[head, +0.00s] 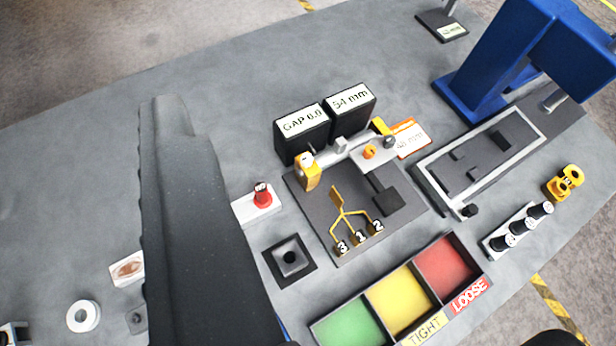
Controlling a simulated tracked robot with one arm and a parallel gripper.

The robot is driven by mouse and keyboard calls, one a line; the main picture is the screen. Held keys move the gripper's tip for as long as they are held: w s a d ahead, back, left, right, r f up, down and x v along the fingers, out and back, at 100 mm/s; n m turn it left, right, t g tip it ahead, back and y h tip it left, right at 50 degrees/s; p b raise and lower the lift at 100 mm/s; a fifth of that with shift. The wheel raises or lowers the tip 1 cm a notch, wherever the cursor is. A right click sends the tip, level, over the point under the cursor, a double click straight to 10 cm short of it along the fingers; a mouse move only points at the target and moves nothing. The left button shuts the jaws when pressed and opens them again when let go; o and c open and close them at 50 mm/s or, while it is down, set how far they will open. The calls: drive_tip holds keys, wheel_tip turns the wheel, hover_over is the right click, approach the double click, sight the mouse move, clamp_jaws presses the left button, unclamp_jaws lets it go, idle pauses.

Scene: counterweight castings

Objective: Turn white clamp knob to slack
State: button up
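A small white knob (307,160) sits on a yellow bracket (308,178) at the left of the dark fixture plate (345,240), in front of the black block marked GAP 6.0 (303,133). Its slack or tight setting is too small to read. An orange knob (370,152) sits on a pale plate further right. A large dark grey part of mine (195,230) rises from the bottom edge, left of the fixture and apart from the white knob in the picture. No fingertip pair shows clearly, so I cannot tell the gripper's opening.
A tray with green, yellow and red compartments (388,310), labelled TIGHT and LOOSE, stands in front. A red knob (262,196) is left of the fixture. A blue press (490,80) stands at back right. The grey table (225,120) is clear behind the red knob.

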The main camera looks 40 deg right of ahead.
drive_tip(key=w+d+f+m+g+p, duration=0.3)
drive_tip(key=w+d+f+p, duration=0.15)
drive_tip(key=w, duration=0.35)
drive_tip(key=m+g+y+p, duration=0.1)
drive_tip(key=m+g+p, duration=0.9)
drive_tip(key=p, duration=0.3)
hover_over(308, 157)
wheel_tip(308, 157, down, 22)
wheel_tip(308, 157, down, 12)
drive_tip(key=shift+a+f+p, duration=0.1)
drive_tip(key=shift+p, duration=0.85)
clamp_jaws()
drive_tip(key=shift+n, duration=0.3)
